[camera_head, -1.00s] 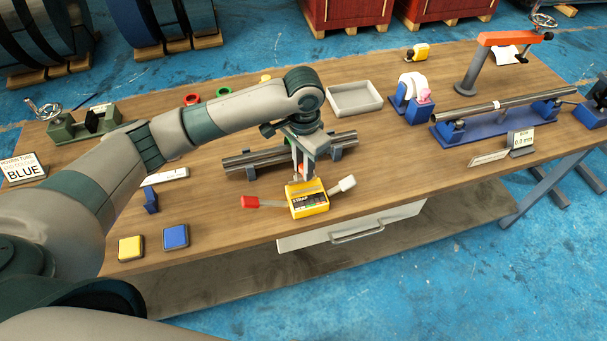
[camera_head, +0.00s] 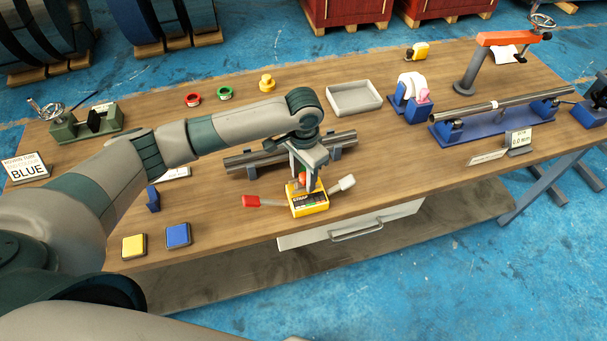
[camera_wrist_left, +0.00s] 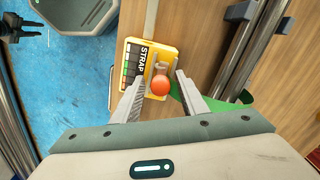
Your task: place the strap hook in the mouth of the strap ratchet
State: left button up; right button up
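A yellow block marked STRAP (camera_head: 309,202), which I take as the strap ratchet, sits near the table's front edge. A red-ended lever (camera_head: 251,201) and a white-ended one (camera_head: 346,183) stick out at its sides. My left gripper (camera_head: 302,184) points down over it. In the left wrist view an orange ball-topped piece (camera_wrist_left: 161,86), perhaps the strap hook, stands at the block (camera_wrist_left: 133,72) between the fingers (camera_wrist_left: 160,82). Gaps show on both sides of the ball, so the gripper is open. Whether the piece sits in the mouth is unclear.
A steel tube (camera_head: 250,158) lies on supports just behind the block. A grey tray (camera_head: 354,98) stands farther back. Yellow (camera_head: 134,246) and blue (camera_head: 177,235) pads lie at the front left. A longer tube on a blue stand (camera_head: 500,124) is at the right.

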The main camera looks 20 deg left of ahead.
aim_at(304, 176)
pick_arm(q)
jog(key=shift+r, duration=0.1)
jog(key=shift+w+r+b, duration=0.1)
jog(key=shift+r+b, duration=0.2)
jog(key=shift+r, duration=0.3)
notch_tip(304, 176, up, 11)
jog(key=b, duration=0.3)
jog(key=shift+f, duration=0.1)
